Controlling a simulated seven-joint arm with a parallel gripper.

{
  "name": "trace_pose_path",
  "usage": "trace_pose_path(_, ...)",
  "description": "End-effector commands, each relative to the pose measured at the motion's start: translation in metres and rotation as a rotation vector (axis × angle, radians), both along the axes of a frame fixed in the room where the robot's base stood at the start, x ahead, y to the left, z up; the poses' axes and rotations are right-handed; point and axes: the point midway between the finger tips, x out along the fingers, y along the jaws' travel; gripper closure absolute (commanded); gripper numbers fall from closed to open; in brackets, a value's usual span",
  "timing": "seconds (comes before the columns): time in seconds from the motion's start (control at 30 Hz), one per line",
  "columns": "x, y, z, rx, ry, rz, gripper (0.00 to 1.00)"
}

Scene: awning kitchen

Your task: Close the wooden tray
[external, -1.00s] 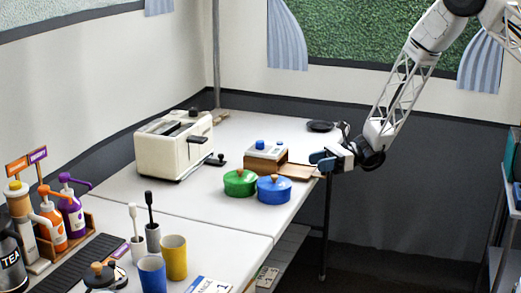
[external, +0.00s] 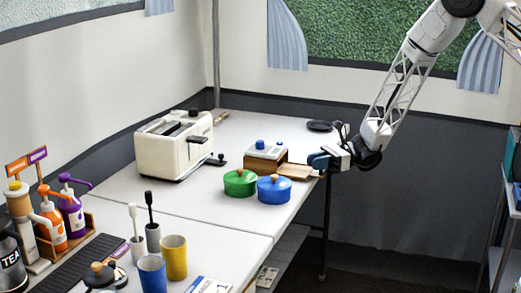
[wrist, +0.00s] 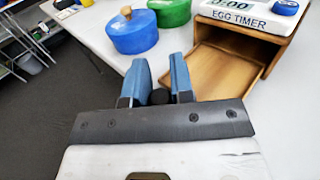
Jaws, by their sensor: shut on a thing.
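The wooden tray (external: 297,172) is pulled out of a small wooden box (external: 266,166) that has an egg timer on top. In the wrist view the open tray (wrist: 218,72) extends toward me, on the right of my fingers. My gripper (external: 318,161) is at the tray's outer end, near the table's right edge. In the wrist view its blue fingers (wrist: 160,75) are a little apart, with a small dark round piece (wrist: 160,97) between them. I cannot see how that piece joins the tray.
A blue pot (external: 274,189) and a green pot (external: 240,183) stand in front of the box. The egg timer (wrist: 248,13) lies on its top. A toaster (external: 175,145) stands farther left. The table's edge runs close by my gripper.

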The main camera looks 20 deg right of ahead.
Motion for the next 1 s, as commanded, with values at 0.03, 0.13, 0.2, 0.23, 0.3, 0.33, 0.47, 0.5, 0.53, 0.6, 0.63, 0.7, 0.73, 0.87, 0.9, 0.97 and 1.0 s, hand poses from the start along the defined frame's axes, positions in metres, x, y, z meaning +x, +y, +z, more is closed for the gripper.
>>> trace_pose_path(0.03, 0.005, 0.005, -0.001, 0.0, 0.0, 0.001, 1.0)
trace_pose_path(0.13, 0.017, 0.017, -0.001, 0.0, -0.001, 0.001, 1.0)
trace_pose_path(0.2, 0.024, 0.024, 0.0, 0.001, -0.002, 0.001, 1.0)
trace_pose_path(0.23, 0.026, 0.027, 0.0, 0.0, -0.001, 0.001, 1.0)
trace_pose_path(0.3, 0.03, 0.03, 0.0, 0.0, 0.0, 0.0, 1.0)
trace_pose_path(0.33, 0.03, 0.031, 0.001, 0.0, 0.0, 0.0, 1.0)
trace_pose_path(0.47, 0.031, 0.031, 0.001, 0.0, 0.0, 0.0, 1.0)
trace_pose_path(0.5, 0.031, 0.031, 0.001, 0.0, 0.0, 0.0, 1.0)
trace_pose_path(0.53, 0.03, 0.03, 0.001, 0.0, 0.0, 0.0, 1.0)
trace_pose_path(0.6, 0.03, 0.03, 0.001, 0.0, 0.0, 0.0, 0.75)
trace_pose_path(0.63, 0.03, 0.03, 0.001, 0.0, 0.0, 0.0, 0.7)
trace_pose_path(0.7, 0.03, 0.03, 0.001, 0.0, 0.0, 0.0, 0.6)
trace_pose_path(0.73, 0.03, 0.03, 0.001, 0.0, 0.0, 0.0, 0.55)
trace_pose_path(0.87, 0.03, 0.03, 0.0, 0.0, 0.0, 0.0, 0.54)
trace_pose_path(0.9, 0.03, 0.03, 0.0, 0.0, 0.0, 0.0, 0.54)
trace_pose_path(0.97, 0.03, 0.03, 0.0, 0.0, 0.0, 0.0, 0.54)
trace_pose_path(1.0, 0.03, 0.03, 0.0, 0.0, 0.0, 0.0, 0.54)
